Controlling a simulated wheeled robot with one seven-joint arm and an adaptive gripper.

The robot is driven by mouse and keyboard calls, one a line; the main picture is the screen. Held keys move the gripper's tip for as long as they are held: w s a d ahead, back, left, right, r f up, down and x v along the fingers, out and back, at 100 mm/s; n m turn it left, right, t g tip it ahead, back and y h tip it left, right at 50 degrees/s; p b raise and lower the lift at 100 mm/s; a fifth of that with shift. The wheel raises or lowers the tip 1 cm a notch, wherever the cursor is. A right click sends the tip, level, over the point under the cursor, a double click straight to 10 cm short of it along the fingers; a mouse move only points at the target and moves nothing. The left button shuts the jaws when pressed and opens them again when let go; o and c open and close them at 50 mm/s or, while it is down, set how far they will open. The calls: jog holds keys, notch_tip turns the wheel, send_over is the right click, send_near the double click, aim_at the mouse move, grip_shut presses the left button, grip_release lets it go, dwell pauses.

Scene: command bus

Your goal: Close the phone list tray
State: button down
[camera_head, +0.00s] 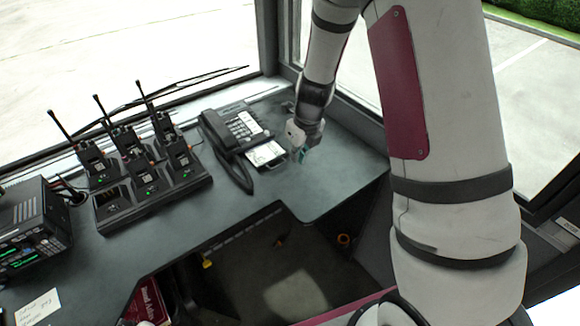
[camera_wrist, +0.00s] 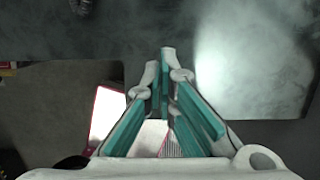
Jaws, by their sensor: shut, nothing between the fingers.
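The desk phone (camera_head: 240,127) sits on the dark desk near the window, with its handset along its left side. The phone list tray (camera_head: 266,154), bearing a white printed card, sticks out from the phone's front edge. My gripper (camera_head: 303,155) is just right of the tray, low over the desk, with its fingers shut and empty. A small gap seems to lie between the fingers and the tray; contact cannot be told for sure. In the wrist view the teal-padded fingers (camera_wrist: 166,62) come together over the desk, and neither phone nor tray is seen.
A charger dock (camera_head: 150,200) with several handheld radios (camera_head: 130,146) stands left of the phone. A radio unit (camera_head: 30,228) and a note (camera_head: 38,307) are farther left. The desk (camera_head: 335,165) is clear right of my gripper, up to its front edge.

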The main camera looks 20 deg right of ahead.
aim_at(266, 154)
jog(key=x, duration=0.9)
jog(key=shift+f, duration=0.4)
jog(key=shift+w+a+f, duration=0.1)
jog(key=shift+w+a, duration=0.15)
jog(key=shift+w, duration=0.35)
jog(key=shift+w+a+f, duration=0.1)
jog(key=shift+w+a, duration=0.15)
jog(key=shift+w, duration=0.35)
jog(key=shift+w+a+f, duration=0.15)
jog(key=shift+w+a, duration=0.05)
jog(key=shift+w, duration=0.55)
jog(key=w+a+b, duration=0.1)
jog(key=w+b, duration=0.1)
jog(key=w, duration=0.1)
jog(key=w+a+b, duration=0.1)
jog(key=w+b, duration=0.1)
jog(key=w, duration=0.1)
jog(key=w+a+b, duration=0.1)
jog(key=w+b, duration=0.1)
jog(key=w, duration=0.1)
jog(key=shift+w+f+b, duration=0.2)
jog(key=shift+b, duration=0.2)
jog(key=shift+w+a+r, duration=0.1)
jog(key=shift+w+a, duration=0.05)
jog(key=shift+w, duration=0.15)
